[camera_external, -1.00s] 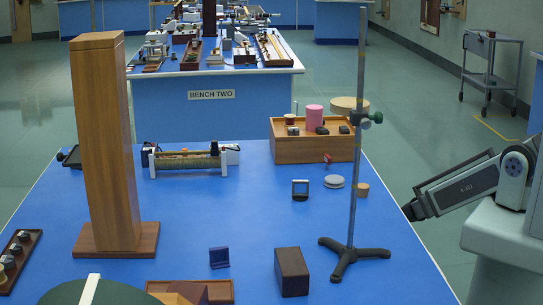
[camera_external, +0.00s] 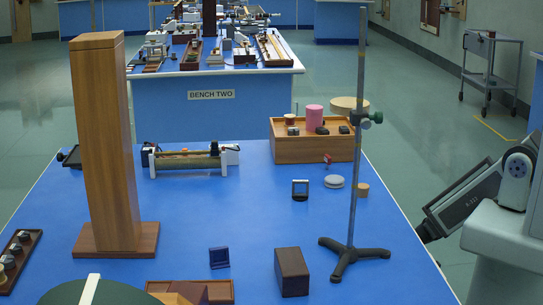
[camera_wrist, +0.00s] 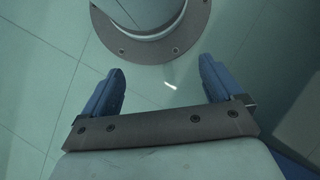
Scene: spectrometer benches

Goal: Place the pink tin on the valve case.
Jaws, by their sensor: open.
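The pink tin (camera_external: 314,117) stands upright on top of a wooden case (camera_external: 312,150) at the back right of the blue bench. Small dark and light parts sit around it on the case top; I take this to be the valve case. My gripper (camera_wrist: 161,76) shows in the wrist view, its two blue fingers spread wide with nothing between them. It is over pale green floor tiles near a round bolted base. In the external view only my arm shows at the right edge, off the bench; my gripper is hidden there.
A tall wooden column (camera_external: 108,145) stands at left and a metal rod stand (camera_external: 352,170) at right, in front of the case. A dark brown block (camera_external: 291,271) and a coil instrument (camera_external: 188,160) also stand here.

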